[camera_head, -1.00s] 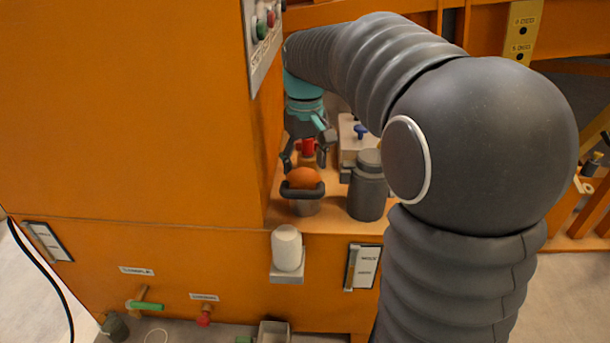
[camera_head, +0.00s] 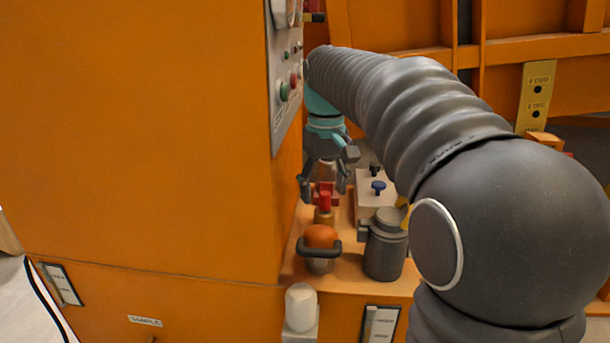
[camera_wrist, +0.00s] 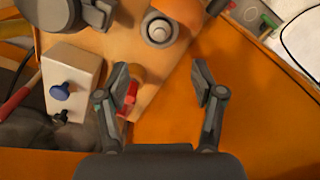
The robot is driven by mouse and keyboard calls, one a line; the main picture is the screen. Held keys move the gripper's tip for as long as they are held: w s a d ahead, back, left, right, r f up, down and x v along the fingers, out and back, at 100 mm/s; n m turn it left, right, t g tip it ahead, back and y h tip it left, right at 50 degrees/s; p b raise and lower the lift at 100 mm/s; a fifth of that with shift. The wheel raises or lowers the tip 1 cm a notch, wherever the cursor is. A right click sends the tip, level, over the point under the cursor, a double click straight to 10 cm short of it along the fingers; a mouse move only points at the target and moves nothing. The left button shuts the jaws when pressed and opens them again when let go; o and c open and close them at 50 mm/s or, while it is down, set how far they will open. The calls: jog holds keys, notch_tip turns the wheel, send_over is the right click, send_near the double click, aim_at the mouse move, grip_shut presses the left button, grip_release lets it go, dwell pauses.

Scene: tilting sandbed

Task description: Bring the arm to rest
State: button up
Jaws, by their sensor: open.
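My gripper (camera_head: 324,186) hangs at the end of my arm, pointing down above the orange shelf, close to the tall orange cabinet wall. Its two fingers are apart and hold nothing. In the wrist view my gripper (camera_wrist: 167,92) also shows open, with bare orange surface between the fingers. A red-handled valve (camera_head: 325,199) stands on the shelf just below the fingertips; in the wrist view the red part (camera_wrist: 130,97) lies beside the left finger and is partly hidden by it.
On the shelf are an orange ball-like thing in a grey holder (camera_head: 320,237), a grey lidded canister (camera_head: 385,248) and a pale box with a blue knob (camera_head: 378,187). A control panel (camera_head: 284,75) with buttons is on the cabinet wall beside my arm. A white cylinder (camera_head: 300,307) stands in front.

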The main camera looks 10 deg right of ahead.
jog(key=s+f+t, duration=0.1)
jog(key=s, duration=0.3)
jog(key=s+f+t, duration=0.1)
jog(key=s, duration=0.3)
jog(key=s+m, duration=0.1)
jog(key=s, duration=0.3)
jog(key=shift+s+f+t, duration=0.1)
jog(key=shift+f+t, duration=0.3)
jog(key=s+f+m+t, duration=0.1)
jog(key=s+f+t, duration=0.1)
jog(key=s+f, duration=0.6)
jog(key=shift+s+f+t, duration=0.35)
jog(key=shift+s+t, duration=0.05)
jog(key=shift+s, duration=0.8)
